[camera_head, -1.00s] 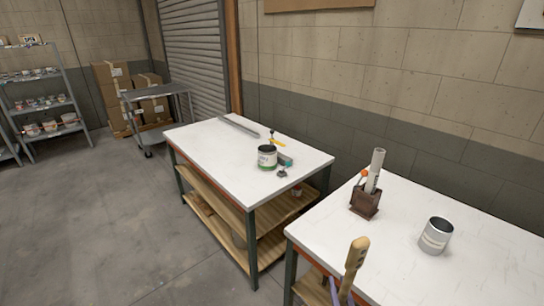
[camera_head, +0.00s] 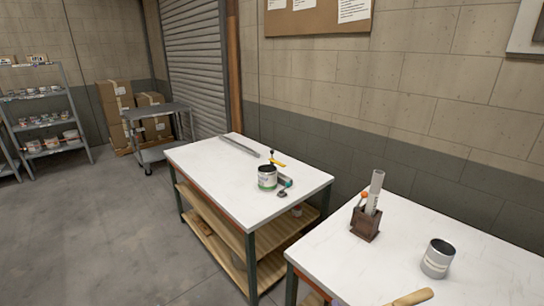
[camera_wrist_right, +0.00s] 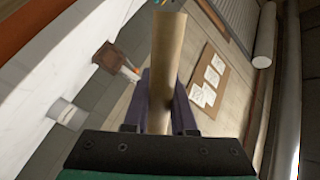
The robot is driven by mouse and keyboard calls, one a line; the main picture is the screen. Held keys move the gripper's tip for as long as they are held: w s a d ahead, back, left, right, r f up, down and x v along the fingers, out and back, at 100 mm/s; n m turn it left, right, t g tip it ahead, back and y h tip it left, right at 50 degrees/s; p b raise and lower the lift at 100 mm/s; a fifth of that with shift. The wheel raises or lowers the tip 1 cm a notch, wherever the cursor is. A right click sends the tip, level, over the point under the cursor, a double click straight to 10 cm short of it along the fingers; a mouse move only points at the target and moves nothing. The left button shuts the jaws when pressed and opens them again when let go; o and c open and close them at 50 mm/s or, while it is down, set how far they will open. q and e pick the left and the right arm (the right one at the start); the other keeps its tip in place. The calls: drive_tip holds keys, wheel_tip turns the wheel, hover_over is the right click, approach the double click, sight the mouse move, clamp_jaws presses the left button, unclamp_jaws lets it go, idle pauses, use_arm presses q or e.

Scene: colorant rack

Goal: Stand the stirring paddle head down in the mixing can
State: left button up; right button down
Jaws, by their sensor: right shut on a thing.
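My right gripper (camera_wrist_right: 163,88) is shut on the wooden stirring paddle (camera_wrist_right: 167,50) in the right wrist view. The paddle's wooden end (camera_head: 411,298) also shows at the bottom edge of the head view, lying at a slant; the rest of it is out of frame there. An open grey can (camera_head: 437,260), which looks like the mixing can, stands upright on the near white table, beyond the paddle end and apart from it. The can also shows at the left of the right wrist view (camera_wrist_right: 66,113). Its inside is dark. My left gripper is not in view.
A brown holder (camera_head: 365,224) with a pale tube and an orange-tipped tool stands left of the grey can. The near table (camera_head: 390,255) is otherwise mostly clear. A second table (camera_head: 220,180) bears a green-labelled can (camera_head: 267,178) and small tools.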

drive_tip(key=m+b, duration=0.1)
drive_tip(key=m, duration=1.5)
drive_tip(key=shift+m+b, duration=0.3)
drive_tip(key=m+b, duration=0.1)
drive_tip(key=m, duration=0.7)
drive_tip(key=shift+m, duration=0.4)
